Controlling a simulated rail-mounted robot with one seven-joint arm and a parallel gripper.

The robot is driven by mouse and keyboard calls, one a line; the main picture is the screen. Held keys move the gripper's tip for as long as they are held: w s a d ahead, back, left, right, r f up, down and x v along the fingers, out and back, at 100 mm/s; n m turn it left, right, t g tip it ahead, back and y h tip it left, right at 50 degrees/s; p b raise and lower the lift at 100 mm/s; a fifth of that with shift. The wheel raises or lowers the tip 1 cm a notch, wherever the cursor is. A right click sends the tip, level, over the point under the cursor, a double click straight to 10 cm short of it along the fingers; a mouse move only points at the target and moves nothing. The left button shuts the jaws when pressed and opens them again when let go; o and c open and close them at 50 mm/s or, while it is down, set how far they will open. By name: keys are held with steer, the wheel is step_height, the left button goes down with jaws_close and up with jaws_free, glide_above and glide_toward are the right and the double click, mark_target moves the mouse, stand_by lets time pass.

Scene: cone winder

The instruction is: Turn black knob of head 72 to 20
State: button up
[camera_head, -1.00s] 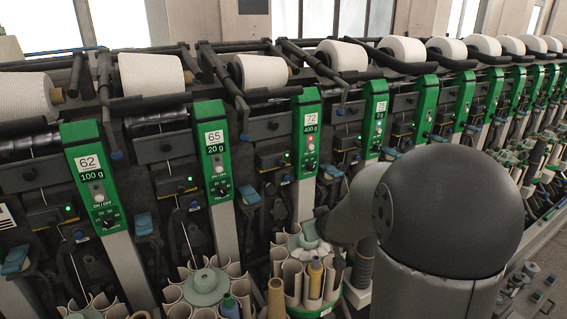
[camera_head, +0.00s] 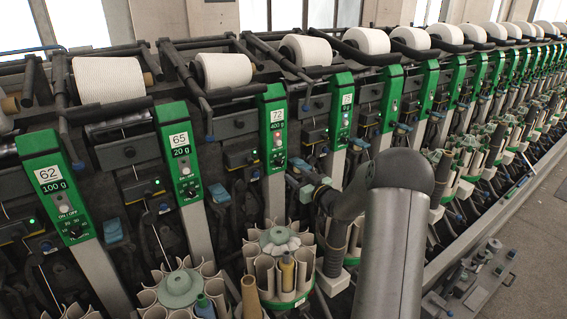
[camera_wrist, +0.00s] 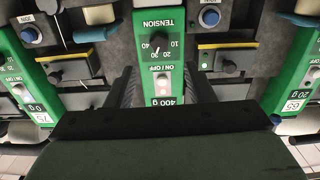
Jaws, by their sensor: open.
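The head 72 panel (camera_head: 275,125) is a green upright strip in the head view, with a "72" label and a "400 g" display. Its black knob (camera_wrist: 158,42) shows upside down in the wrist view, beside scale numbers and the word TENSION. I cannot read the pointer's setting for sure. A pinkish button (camera_wrist: 163,82) sits between the knob and the display. My gripper (camera_wrist: 164,88) is open, with one dark finger on each side of the panel strip. The knob lies beyond the fingers, and nothing is held. In the head view my gripper is small and dark, low beside the panel.
Head 65 (camera_head: 180,150) and head 62 (camera_head: 55,190) stand to the left, and head 75 (camera_head: 342,105) to the right. Blue levers and small dark boxes flank the panels. A round bobbin magazine (camera_head: 280,265) stands below head 72.

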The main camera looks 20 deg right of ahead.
mark_target(281, 163)
steer(key=w, duration=0.3)
steer(key=w+a+p, duration=0.1)
steer(key=w, duration=0.1)
steer(key=w+p, duration=0.1)
steer(key=w, duration=0.2)
steer(key=shift+w+a, duration=0.25)
steer(key=shift+w, duration=0.05)
steer(key=c, duration=1)
